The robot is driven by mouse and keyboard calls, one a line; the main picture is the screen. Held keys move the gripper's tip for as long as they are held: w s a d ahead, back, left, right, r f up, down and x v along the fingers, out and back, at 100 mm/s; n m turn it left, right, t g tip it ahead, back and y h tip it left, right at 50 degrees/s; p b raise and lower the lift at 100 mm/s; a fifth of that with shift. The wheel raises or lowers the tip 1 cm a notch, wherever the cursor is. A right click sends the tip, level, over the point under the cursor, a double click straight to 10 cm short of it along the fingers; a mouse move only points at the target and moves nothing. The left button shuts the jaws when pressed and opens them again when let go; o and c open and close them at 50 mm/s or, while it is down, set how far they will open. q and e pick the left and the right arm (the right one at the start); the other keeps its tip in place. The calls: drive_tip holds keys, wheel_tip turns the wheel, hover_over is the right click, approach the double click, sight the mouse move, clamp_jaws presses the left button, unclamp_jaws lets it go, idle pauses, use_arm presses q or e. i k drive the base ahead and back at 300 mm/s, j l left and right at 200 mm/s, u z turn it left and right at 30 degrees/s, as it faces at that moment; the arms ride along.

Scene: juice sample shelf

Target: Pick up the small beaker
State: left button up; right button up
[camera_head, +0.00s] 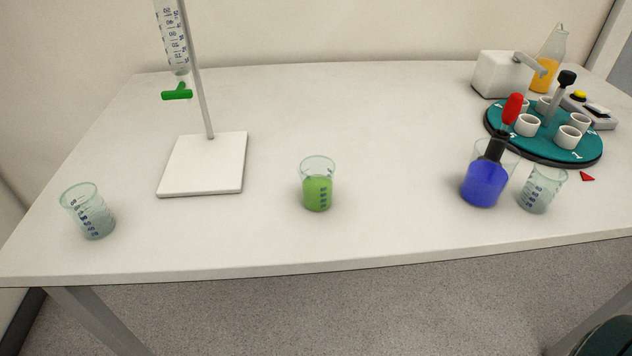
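Several clear beakers stand upright on the white table (380,240). One empty beaker (88,211) with dark markings is near the left front. A beaker with green liquid (317,190) stands in the middle. I cannot tell for sure which beaker the task calls small. Neither of my grippers is in view.
A burette stand (205,165) with a green tap is at the back left. A teal carousel (510,143) with white cups, a white box (500,74) and an orange-filled flask (544,77) stand at the back right. The table is clear around the green beaker.

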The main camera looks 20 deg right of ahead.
sight(316, 172)
drive_tip(key=k+j+u, duration=0.2)
drive_tip(key=k, duration=0.25)
drive_tip(key=k+j+u, duration=0.15)
drive_tip(key=k, duration=0.3)
drive_tip(key=k+j+u, duration=0.2)
drive_tip(key=k+j, duration=0.15)
drive_tip(key=k, duration=0.05)
